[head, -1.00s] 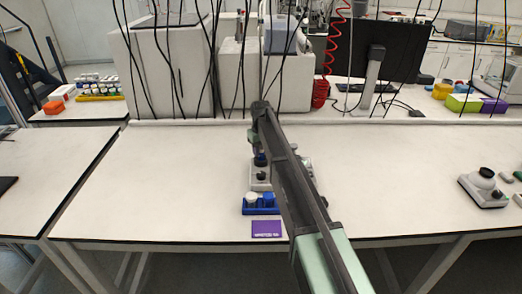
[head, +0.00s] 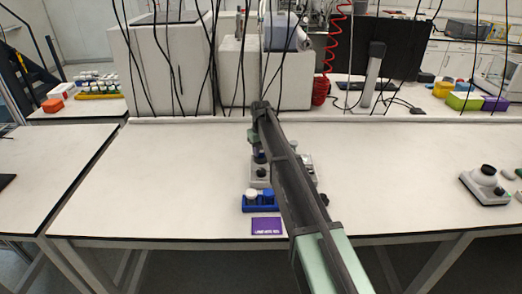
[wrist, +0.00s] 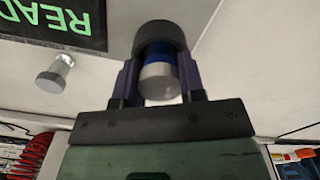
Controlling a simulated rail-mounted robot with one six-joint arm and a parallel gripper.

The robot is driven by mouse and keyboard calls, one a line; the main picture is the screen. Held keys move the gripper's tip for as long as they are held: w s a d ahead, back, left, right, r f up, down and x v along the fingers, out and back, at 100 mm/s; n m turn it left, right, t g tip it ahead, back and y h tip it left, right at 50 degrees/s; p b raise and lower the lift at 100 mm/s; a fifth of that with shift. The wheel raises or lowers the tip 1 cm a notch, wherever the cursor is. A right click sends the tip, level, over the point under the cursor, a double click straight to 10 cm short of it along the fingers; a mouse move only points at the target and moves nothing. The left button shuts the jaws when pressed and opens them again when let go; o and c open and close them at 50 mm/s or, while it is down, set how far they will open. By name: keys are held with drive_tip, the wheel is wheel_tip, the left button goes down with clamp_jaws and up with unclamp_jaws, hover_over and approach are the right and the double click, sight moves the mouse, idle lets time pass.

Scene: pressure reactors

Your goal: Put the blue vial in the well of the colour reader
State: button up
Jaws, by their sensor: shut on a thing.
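My gripper (wrist: 158,82) is shut on the blue vial (wrist: 158,50), with one finger on each side. The white cap (wrist: 160,82) faces the wrist camera, and a blue band shows beyond it. The vial's far end meets the dark round well (wrist: 160,30) of the colour reader (head: 260,178) and seems to be inside its rim; how deep it sits is hidden. In the head view my gripper (head: 256,146) is over the reader, partly covered by my arm. The reader's dark display (wrist: 50,22) shows green letters.
A blue rack (head: 260,208) with a white-topped piece and a blue piece stands in front of the reader. A purple card (head: 267,226) lies nearer the edge. Another grey device (head: 484,190) stands at the right. The table's left half is clear.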

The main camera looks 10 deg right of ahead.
drive_tip(key=shift+f, duration=0.1)
drive_tip(key=o, duration=1.5)
drive_tip(key=shift+c, duration=0.2)
wheel_tip(320, 180, up, 7)
drive_tip(key=p, duration=0.7)
drive_tip(key=s+m, duration=0.3)
drive_tip(key=s, duration=3.6)
drive_tip(key=shift+s, duration=0.3)
